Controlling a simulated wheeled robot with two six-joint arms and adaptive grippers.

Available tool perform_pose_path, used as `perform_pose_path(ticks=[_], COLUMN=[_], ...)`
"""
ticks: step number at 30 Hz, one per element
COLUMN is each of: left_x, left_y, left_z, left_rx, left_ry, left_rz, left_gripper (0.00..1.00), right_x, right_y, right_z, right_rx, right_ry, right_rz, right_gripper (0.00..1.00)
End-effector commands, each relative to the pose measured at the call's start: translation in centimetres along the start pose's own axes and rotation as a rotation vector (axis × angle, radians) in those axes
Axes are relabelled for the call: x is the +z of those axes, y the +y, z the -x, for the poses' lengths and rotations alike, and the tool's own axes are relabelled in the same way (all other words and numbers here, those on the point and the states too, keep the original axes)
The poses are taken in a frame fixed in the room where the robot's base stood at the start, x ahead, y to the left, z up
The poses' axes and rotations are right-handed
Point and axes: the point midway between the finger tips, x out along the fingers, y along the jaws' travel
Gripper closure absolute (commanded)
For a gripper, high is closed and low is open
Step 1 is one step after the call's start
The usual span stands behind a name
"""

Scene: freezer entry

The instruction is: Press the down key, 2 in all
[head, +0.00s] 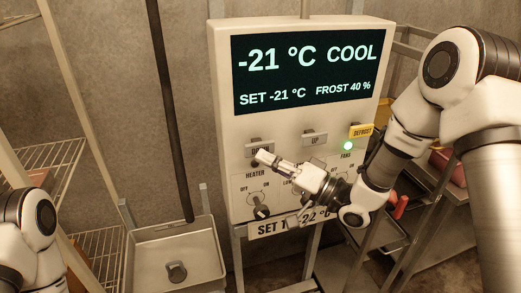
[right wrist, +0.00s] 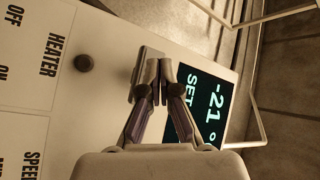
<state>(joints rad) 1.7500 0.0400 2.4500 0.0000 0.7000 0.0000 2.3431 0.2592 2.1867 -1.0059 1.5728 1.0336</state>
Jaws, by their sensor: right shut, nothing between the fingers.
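The control panel (head: 219,110) shows -21 °C, COOL, SET -21 °C and FROST 40 % on its display (head: 312,78). The down key (head: 258,140) is the grey key at the left of the key row; its label is mostly hidden. The UP key (head: 315,138) is right of it. My right gripper (head: 262,158) is shut and empty, its tips at the down key's lower edge. In the right wrist view the tips (right wrist: 155,72) overlap the grey key (right wrist: 148,57); I cannot tell whether they touch it. My left gripper is out of view.
A yellow DEFROST key (head: 361,131) and a lit green lamp (head: 347,146) are at the right. A heater knob (head: 260,211) sits below my gripper. A sink (head: 140,250) and wire shelves (head: 60,157) are at the left. A partly hidden label plate (head: 266,227) hangs below.

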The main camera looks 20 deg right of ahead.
Motion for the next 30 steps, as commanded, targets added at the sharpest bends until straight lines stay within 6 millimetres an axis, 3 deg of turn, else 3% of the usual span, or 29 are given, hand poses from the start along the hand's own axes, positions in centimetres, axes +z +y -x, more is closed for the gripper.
perform_pose_path(ticks=[30], left_x=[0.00], left_y=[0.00], left_z=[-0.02], left_rx=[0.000], left_ry=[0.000], left_rz=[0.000], left_gripper=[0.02], right_x=[-0.49], right_y=[0.48], right_z=[-0.66], right_rx=[0.000], right_ry=[0.000], right_rz=[0.001], right_gripper=[1.00])
